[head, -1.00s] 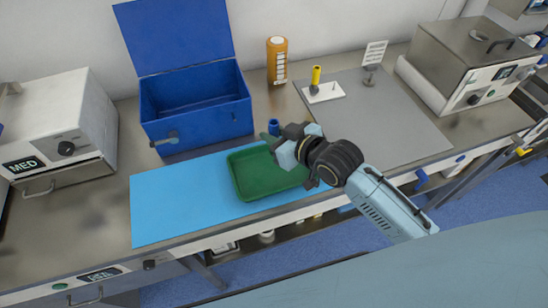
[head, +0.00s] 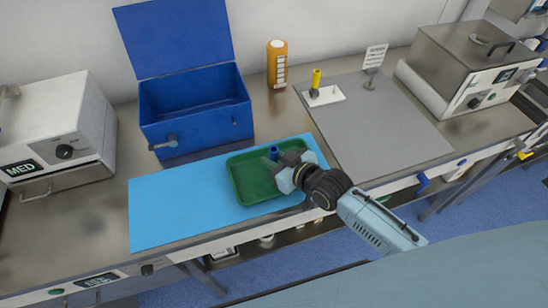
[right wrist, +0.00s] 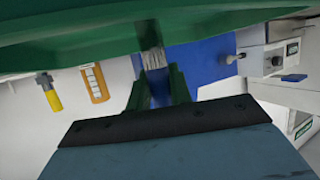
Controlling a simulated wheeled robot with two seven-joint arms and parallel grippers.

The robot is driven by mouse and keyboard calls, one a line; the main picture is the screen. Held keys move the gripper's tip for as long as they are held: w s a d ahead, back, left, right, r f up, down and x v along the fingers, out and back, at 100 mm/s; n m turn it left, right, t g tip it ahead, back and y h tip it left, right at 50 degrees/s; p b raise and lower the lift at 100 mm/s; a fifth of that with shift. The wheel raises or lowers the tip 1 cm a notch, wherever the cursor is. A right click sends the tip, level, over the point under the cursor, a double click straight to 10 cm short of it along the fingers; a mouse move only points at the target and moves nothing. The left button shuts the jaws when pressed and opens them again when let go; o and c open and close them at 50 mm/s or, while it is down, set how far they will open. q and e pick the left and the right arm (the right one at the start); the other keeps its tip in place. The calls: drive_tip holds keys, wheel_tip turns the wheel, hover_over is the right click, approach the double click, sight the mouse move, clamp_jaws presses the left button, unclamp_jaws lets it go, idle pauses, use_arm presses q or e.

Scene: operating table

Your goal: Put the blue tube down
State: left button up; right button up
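The blue tube (head: 274,152) is upright between the fingers of my right gripper (head: 272,162), over the back right part of the green tray (head: 240,197). In the right wrist view, the fingers (right wrist: 157,90) close on both sides of the tube, and a greyish part of it (right wrist: 151,60) shows beside the tray's green edge (right wrist: 70,45). I cannot tell whether its lower end touches the tray floor. The tray lies on the light blue mat (head: 160,210). My left gripper is not in view.
An open blue box (head: 195,120) stands behind the mat. An orange bottle (head: 277,65) and a white holder with a yellow tube (head: 317,80) stand at the back. Metal-topped equipment (head: 470,65) is at the right, a white MED unit (head: 60,130) at the left.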

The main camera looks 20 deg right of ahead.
drive_tip(key=o, duration=0.4)
drive_tip(key=shift+r, duration=0.25)
drive_tip(key=v, duration=1.2)
drive_tip(key=shift+p, duration=0.3)
